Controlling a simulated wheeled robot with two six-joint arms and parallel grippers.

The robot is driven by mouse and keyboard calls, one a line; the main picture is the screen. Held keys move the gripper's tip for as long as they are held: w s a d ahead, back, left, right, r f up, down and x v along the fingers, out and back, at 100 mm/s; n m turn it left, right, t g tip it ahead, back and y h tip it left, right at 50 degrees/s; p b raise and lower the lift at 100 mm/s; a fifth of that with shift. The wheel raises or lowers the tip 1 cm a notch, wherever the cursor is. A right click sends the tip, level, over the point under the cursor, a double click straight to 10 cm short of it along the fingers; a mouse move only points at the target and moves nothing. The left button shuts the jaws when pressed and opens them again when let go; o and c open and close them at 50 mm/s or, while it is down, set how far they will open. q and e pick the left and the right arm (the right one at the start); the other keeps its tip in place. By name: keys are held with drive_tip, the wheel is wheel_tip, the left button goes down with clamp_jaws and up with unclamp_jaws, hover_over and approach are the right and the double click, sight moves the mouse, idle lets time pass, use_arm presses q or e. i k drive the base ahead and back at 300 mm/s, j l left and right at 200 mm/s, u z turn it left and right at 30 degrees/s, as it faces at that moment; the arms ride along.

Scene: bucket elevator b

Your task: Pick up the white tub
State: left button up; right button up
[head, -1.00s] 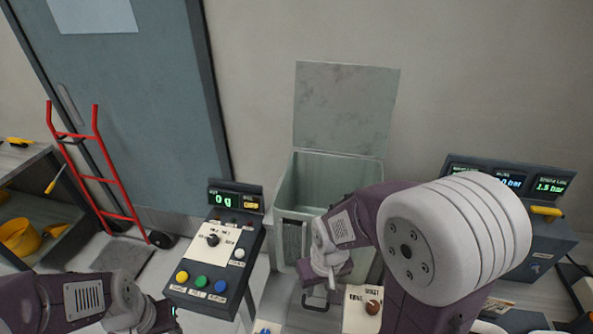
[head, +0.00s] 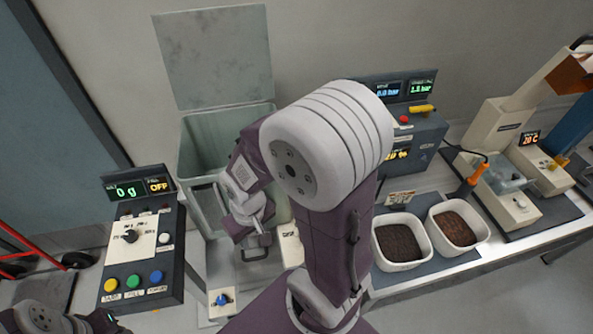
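Two white tubs stand side by side on a dark mat on the right-hand bench. The left tub (head: 402,263) holds dark brown granular material. The right tub (head: 462,246) holds redder-brown material. My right gripper (head: 250,238) is in front of the grey-green bin, well left of both tubs and apart from them. Its fingers are small and partly hidden, so I cannot tell whether they are open or shut. My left gripper (head: 106,322) shows only in part at the bottom left, near the control panel; its finger state is unclear.
An open lidded bin (head: 200,150) stands against the wall. A control panel (head: 140,260) reads 0 g and OFF. A gauge box (head: 415,130) stands behind the tubs. A soldering-type tool with an orange handle (head: 467,188) and a beige machine (head: 500,125) are to the right.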

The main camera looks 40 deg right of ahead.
sight(453, 226)
drive_tip(key=z, duration=3.2)
